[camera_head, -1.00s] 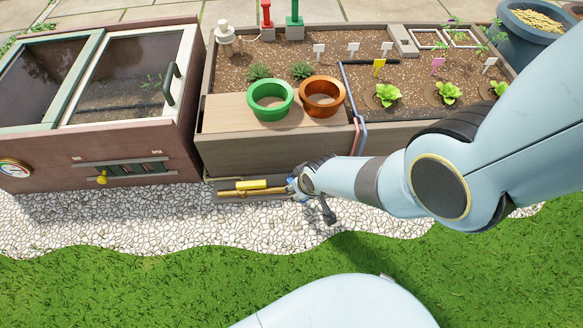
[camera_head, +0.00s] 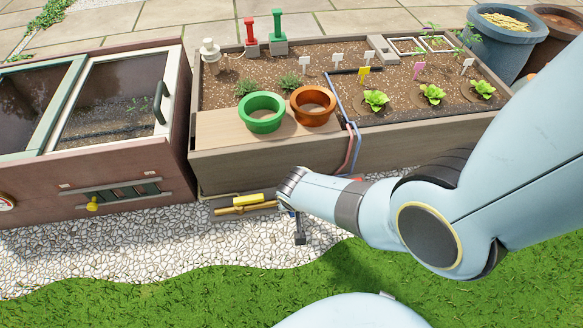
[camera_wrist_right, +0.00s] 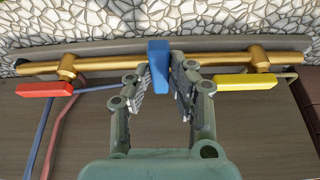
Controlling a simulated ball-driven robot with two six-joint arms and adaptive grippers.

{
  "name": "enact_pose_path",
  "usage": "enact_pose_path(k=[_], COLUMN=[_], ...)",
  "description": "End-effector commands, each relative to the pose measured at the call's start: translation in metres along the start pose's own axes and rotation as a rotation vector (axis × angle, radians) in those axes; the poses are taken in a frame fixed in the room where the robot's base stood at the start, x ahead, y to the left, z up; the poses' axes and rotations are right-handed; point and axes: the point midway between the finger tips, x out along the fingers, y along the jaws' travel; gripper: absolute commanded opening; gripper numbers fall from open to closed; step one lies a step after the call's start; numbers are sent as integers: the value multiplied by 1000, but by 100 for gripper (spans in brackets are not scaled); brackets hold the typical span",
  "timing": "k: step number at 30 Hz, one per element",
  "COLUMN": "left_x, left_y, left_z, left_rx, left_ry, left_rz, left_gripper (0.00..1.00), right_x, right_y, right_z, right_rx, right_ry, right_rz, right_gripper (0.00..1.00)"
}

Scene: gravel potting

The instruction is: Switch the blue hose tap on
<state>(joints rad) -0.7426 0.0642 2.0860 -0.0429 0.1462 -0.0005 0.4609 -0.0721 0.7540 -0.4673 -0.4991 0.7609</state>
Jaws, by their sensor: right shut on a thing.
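The blue hose tap (camera_wrist_right: 158,65) has a blue lever that stands crosswise to the brass pipe (camera_wrist_right: 110,63) in the right wrist view. My right gripper (camera_wrist_right: 167,82) has its two fingers around this lever, one on each side, and is shut on it. In the head view my right wrist (camera_head: 292,188) hides the blue tap and the fingers. The red tap lever (camera_wrist_right: 44,89) and the yellow tap lever (camera_wrist_right: 246,83) lie along the pipe on either side. The yellow lever also shows in the head view (camera_head: 248,198). My left gripper is not in view.
The wooden planter (camera_head: 235,163) rises behind the pipe, with a green pot (camera_head: 262,124) and an orange pot (camera_head: 313,119) on its ledge. Red and blue hoses hang over its front. A cold frame (camera_head: 130,160) stands at the left. White gravel and grass lie in front.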

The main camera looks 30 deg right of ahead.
Motion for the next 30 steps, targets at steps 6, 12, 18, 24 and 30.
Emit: enact_pose_path(k=[6,12,18,24,30], left_x=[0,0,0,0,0], left_y=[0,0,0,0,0], left_z=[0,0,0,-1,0], left_rx=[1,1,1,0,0], left_ry=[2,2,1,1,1], left_rz=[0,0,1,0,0], left_gripper=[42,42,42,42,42], right_x=[0,0,0,-1,-15], right_y=[1,0,0,0,-1], right_z=[2,2,1,1,1], right_rx=[4,4,3,3,3], right_ry=[-5,-4,-2,-2,2], right_rz=[2,1,0,0,-1], right_gripper=[0,33,42,42,42])
